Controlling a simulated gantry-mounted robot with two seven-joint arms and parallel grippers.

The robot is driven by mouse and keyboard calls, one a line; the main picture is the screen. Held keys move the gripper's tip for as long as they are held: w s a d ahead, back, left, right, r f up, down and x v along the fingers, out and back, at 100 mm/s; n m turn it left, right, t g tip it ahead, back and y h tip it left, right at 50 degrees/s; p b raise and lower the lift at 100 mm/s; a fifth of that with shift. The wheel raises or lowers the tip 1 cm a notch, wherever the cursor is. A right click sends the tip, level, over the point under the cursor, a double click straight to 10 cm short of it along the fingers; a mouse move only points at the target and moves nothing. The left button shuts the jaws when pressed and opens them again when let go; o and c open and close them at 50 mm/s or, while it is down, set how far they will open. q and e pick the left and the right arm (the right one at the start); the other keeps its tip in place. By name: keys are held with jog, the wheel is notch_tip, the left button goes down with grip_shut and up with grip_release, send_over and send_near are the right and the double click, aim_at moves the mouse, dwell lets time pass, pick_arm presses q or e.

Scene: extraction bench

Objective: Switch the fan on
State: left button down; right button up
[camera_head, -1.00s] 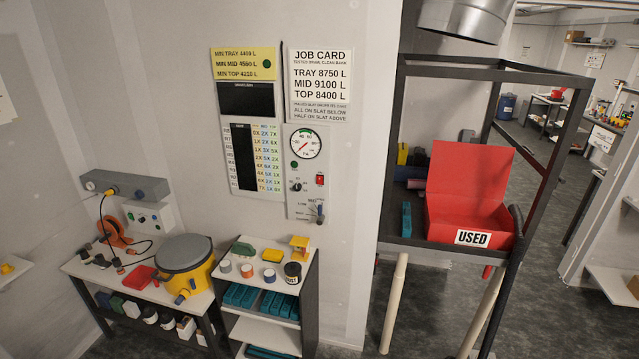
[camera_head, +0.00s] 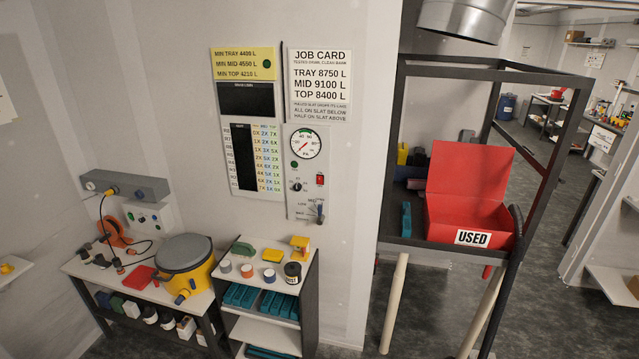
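The wall control panel (camera_head: 305,172) hangs in the middle of the view, below the job card. It carries a round dial gauge (camera_head: 305,144) with a red needle, a green round button or lamp (camera_head: 294,165), a dark rotary knob (camera_head: 297,187) and a red rocker switch (camera_head: 320,180). A grey lever (camera_head: 319,211) sits at the panel's lower right, beside a printed scale. The lettering by the controls is too small to read surely, and I cannot tell the red switch's position. Neither of my grippers is in view.
A white-topped shelf unit (camera_head: 262,262) with pots and teal blocks stands below the panel. A bench at left holds a yellow drum with a grey lid (camera_head: 185,262). At right, a dark frame (camera_head: 400,150) holds an open red box (camera_head: 470,205) marked USED. A metal duct (camera_head: 462,20) hangs above.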

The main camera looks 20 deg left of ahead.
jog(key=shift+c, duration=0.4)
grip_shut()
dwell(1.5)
